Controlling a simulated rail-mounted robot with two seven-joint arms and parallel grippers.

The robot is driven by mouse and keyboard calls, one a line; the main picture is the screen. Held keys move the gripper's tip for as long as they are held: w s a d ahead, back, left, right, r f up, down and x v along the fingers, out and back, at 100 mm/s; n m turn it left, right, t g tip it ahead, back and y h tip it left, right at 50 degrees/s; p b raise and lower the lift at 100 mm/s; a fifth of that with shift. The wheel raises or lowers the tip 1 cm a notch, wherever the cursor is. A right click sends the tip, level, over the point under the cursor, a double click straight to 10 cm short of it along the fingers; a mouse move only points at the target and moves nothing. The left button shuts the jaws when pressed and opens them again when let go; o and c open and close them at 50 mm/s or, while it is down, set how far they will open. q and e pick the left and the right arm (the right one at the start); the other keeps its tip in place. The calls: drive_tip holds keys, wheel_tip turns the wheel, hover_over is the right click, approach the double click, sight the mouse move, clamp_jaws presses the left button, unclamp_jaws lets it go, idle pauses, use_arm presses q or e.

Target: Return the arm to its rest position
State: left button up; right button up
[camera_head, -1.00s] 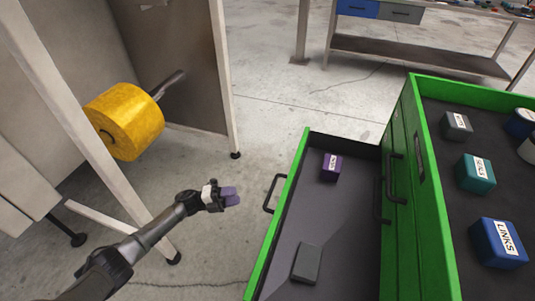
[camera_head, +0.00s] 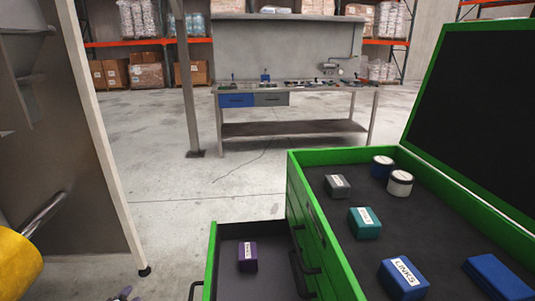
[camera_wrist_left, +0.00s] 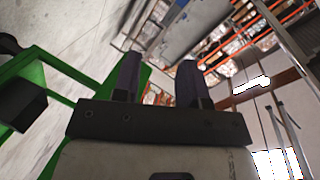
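My left gripper (camera_wrist_left: 158,80) fills the middle of the left wrist view, its two dark fingers apart with nothing between them. In the head view only a small part of it (camera_head: 123,295) shows at the bottom edge, left of the open green drawer (camera_head: 211,258). The rest of the left arm is out of the head view. My right gripper is in neither view.
The drawer holds a purple box (camera_head: 247,257). The green cabinet top (camera_head: 345,252) beside it carries several labelled boxes and round tins. A yellow cylinder (camera_head: 18,265) is at far left. A workbench (camera_head: 290,88) stands behind open floor.

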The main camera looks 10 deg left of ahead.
use_arm(q)
drive_tip(key=s+d+r+n+g+h+p, duration=0.1)
drive_tip(key=s+d+r+n+g+p, duration=0.25)
drive_tip(key=s+d, duration=0.5)
drive_tip(key=s+d+r+n+g+h+p, duration=0.1)
drive_tip(key=s+d+r+g+p, duration=0.1)
drive_tip(key=s+d+r+p, duration=0.45)
drive_tip(key=s+d+r+n+g+h+p, duration=0.1)
drive_tip(key=s+d+r+n+g+p, duration=0.15)
drive_tip(key=s+d+r, duration=0.7)
drive_tip(key=s+d+n+g+h+p, duration=0.1)
drive_tip(key=s+d+p, duration=0.25)
drive_tip(key=s, duration=0.25)
drive_tip(key=s+d+g+p, duration=0.2)
drive_tip(key=s+d+p, duration=0.1)
drive_tip(key=s+p, duration=0.25)
wheel_tip(320, 180, up, 37)
drive_tip(key=s+p, duration=0.1)
drive_tip(key=p, duration=3.6)
